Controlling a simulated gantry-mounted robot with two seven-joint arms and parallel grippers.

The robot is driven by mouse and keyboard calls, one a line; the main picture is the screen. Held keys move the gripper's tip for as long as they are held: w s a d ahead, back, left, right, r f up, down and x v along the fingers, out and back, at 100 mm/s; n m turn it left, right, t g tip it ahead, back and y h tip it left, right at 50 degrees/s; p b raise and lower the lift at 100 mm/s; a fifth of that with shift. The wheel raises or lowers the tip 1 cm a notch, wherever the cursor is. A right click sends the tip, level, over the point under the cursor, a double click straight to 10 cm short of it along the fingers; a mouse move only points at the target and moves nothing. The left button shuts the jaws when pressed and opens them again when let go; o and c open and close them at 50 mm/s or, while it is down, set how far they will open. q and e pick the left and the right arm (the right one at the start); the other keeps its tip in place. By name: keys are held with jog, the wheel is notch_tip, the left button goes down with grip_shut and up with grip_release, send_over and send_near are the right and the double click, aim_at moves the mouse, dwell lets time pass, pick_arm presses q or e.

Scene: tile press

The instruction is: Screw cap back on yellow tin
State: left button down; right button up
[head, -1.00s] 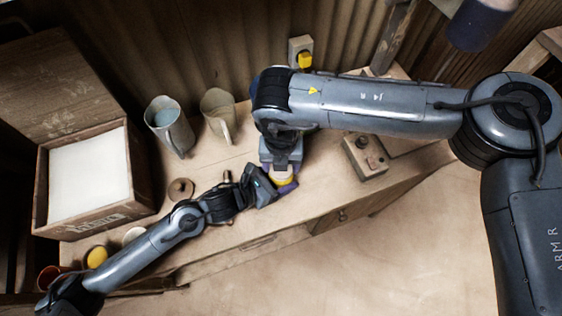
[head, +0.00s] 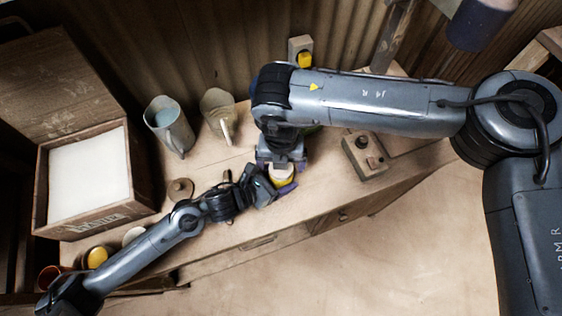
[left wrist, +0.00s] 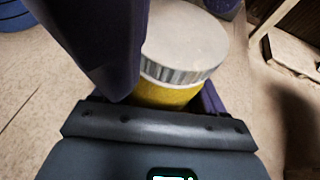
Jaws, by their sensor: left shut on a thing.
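The yellow tin (left wrist: 168,93) is upright between the purple fingers of my left gripper (head: 278,188), which is shut around its body. A pale grey cap with a ribbed rim (left wrist: 185,42) sits on top of the tin; a narrow white band shows between cap and yellow body. I cannot tell how tight the cap is. In the head view the cap (head: 281,172) is partly visible. My right gripper (head: 282,160) is just behind and above the cap, its fingers spread apart and holding nothing that I can see. Part of its fingers is hidden by its own wrist.
A grey jug (head: 168,125) and a cream jug (head: 218,112) stand behind on the bench. A wooden box with a white inside (head: 90,175) is at left. A control block with knobs (head: 364,154) is at right. A round brown lid (head: 180,189) lies near my left arm.

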notch_tip(320, 180, up, 11)
jog(key=shift+r, duration=0.15)
dwell(0.4)
pick_arm(q)
grip_release()
jog(key=v, duration=1)
jog(key=shift+s+a+r, duration=0.2)
jog(key=shift+s+a, duration=0.05)
pick_arm(e)
jog(key=shift+r, duration=0.25)
